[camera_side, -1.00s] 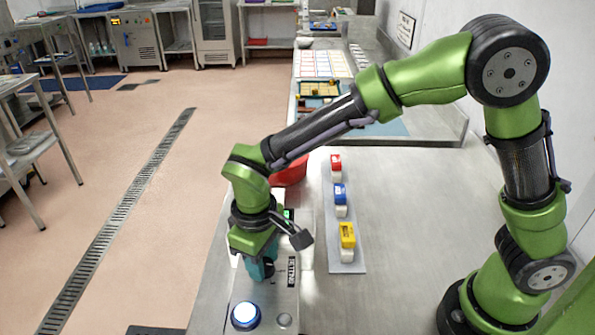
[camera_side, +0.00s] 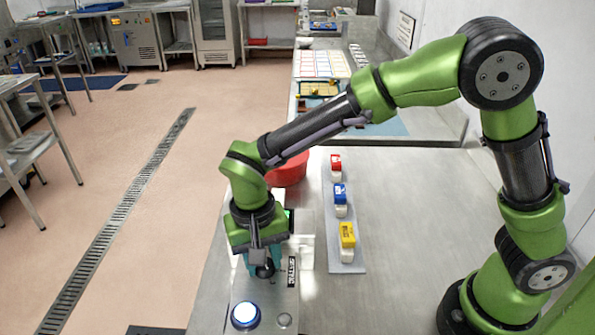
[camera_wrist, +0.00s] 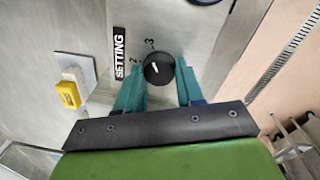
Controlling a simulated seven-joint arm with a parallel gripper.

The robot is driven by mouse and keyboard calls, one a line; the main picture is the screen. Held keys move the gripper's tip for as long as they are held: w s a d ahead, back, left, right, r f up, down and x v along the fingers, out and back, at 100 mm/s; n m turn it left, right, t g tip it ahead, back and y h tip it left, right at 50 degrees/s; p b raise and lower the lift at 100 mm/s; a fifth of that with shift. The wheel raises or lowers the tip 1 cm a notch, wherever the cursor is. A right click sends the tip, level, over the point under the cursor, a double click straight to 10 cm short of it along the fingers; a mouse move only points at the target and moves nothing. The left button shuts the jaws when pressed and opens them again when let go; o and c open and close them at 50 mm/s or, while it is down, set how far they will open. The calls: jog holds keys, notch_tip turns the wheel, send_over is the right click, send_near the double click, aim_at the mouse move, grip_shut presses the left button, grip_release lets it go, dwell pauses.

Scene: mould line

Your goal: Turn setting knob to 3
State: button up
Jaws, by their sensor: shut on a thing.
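The setting knob (camera_wrist: 159,67) is round and black with a short white pointer mark, on a grey panel (camera_wrist: 184,28) in the wrist view. The printed numbers 2 and 3 and the word SETTING show beside it. The mark leans to the upper left, towards the side of the numbers; I cannot tell which exact number it meets. The teal fingers of my gripper (camera_wrist: 158,77) are shut on the knob, one on each side. In the side view my gripper (camera_side: 262,267) is at the panel, largely covering the knob.
A red bowl (camera_side: 289,170) stands behind my wrist.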

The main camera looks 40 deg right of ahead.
jog(key=shift+r+m, duration=0.1)
jog(key=shift+m, duration=0.2)
jog(key=o, duration=1)
jog(key=shift+o, duration=0.2)
notch_tip(320, 180, up, 17)
jog(key=shift+w+a, duration=0.2)
jog(key=shift+a, duration=0.15)
